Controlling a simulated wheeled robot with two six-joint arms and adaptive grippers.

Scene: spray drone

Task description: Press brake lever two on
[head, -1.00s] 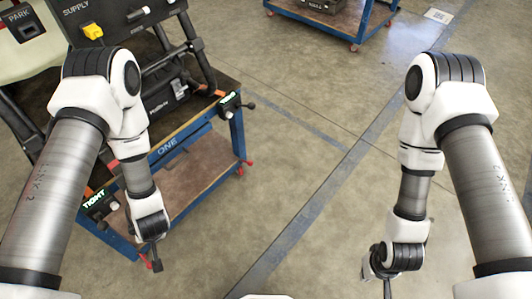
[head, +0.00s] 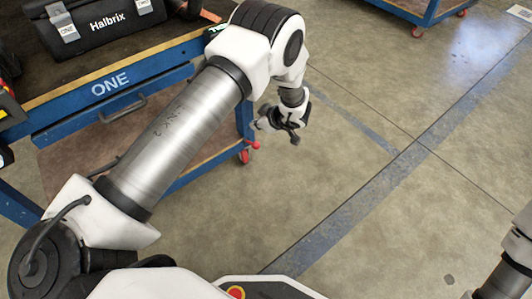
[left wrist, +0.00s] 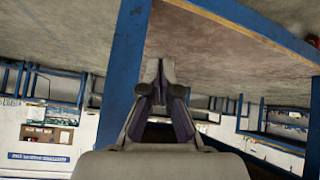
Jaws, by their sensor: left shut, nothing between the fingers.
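The blue trolley (head: 112,86) marked ONE stands at the left in the head view. At the foot of its near-right corner is a red caster part (head: 244,156), with a small red lever-like piece (head: 255,145) beside it. I see no number on it. A blue trolley post (left wrist: 122,70) is close by on the left there. My right gripper is out of view.
A black Halbrix case (head: 105,25) sits on the trolley's top. The lower shelf (head: 75,160) is brown. A second blue trolley (head: 425,12) stands at the far right. The concrete floor between them is clear, with a blue line (head: 345,215).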

